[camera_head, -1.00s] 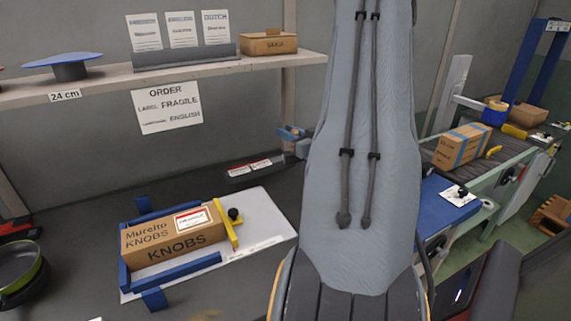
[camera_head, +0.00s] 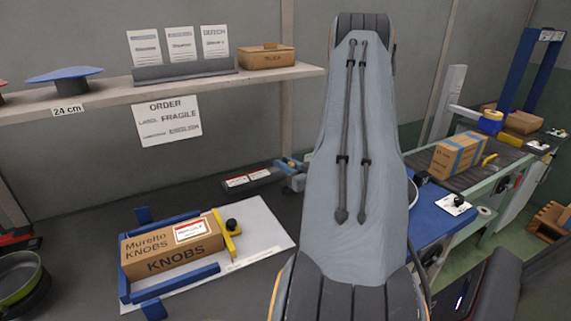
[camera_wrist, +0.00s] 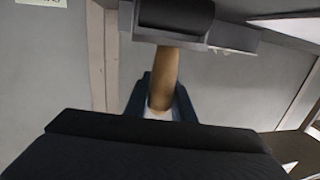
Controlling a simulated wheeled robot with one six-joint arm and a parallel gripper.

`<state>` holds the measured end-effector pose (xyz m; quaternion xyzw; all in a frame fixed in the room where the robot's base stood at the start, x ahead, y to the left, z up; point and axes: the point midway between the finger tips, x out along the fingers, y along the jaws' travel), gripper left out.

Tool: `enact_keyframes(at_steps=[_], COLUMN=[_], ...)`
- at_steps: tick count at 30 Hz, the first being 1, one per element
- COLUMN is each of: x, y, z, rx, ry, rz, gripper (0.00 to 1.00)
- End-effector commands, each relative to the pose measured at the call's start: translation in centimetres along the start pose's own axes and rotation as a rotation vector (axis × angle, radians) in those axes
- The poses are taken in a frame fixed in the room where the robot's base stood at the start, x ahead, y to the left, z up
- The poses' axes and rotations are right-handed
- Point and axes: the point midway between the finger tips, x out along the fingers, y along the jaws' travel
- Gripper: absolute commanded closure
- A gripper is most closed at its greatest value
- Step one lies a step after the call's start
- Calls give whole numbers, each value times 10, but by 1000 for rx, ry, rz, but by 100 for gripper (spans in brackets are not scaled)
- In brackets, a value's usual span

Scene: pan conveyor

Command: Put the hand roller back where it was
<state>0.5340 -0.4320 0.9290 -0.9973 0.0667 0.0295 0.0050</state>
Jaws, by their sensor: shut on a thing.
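The hand roller shows in the wrist view, with a brown wooden handle (camera_wrist: 165,75), a black cylinder (camera_wrist: 175,15) and a grey frame around it at the top of the picture. My gripper (camera_wrist: 162,97) is shut on the handle, with a dark blue finger on each side of it. The roller is held clear, with grey wall behind it. In the head view my own arm covers the middle, and a small blue and grey shape at its left edge is too small to make out surely.
A Muretto knobs box (camera_head: 170,246) sits between blue rails on a white board (camera_head: 265,225). A dark holder with labels (camera_head: 250,178) lies behind it. A shelf (camera_head: 110,100) runs along the wall. At right are a blue table (camera_head: 430,215) and a conveyor carrying a taped box (camera_head: 460,155).

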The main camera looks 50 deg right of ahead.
Motion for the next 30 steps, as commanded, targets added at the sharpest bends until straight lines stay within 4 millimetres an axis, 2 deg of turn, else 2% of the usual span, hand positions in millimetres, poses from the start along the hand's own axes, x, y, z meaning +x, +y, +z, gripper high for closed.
enact_keyframes(at_steps=[5,6,9,21,25,30], x=[0,0,0,-2,-20,-56], y=[0,0,0,0,2,2], z=[3,4,3,0,1,1], rx=[0,0,0,1,2,2], ry=[0,0,0,-1,-2,-1], rz=[0,1,0,1,4,5], gripper=[100,76,59,59,59,59])
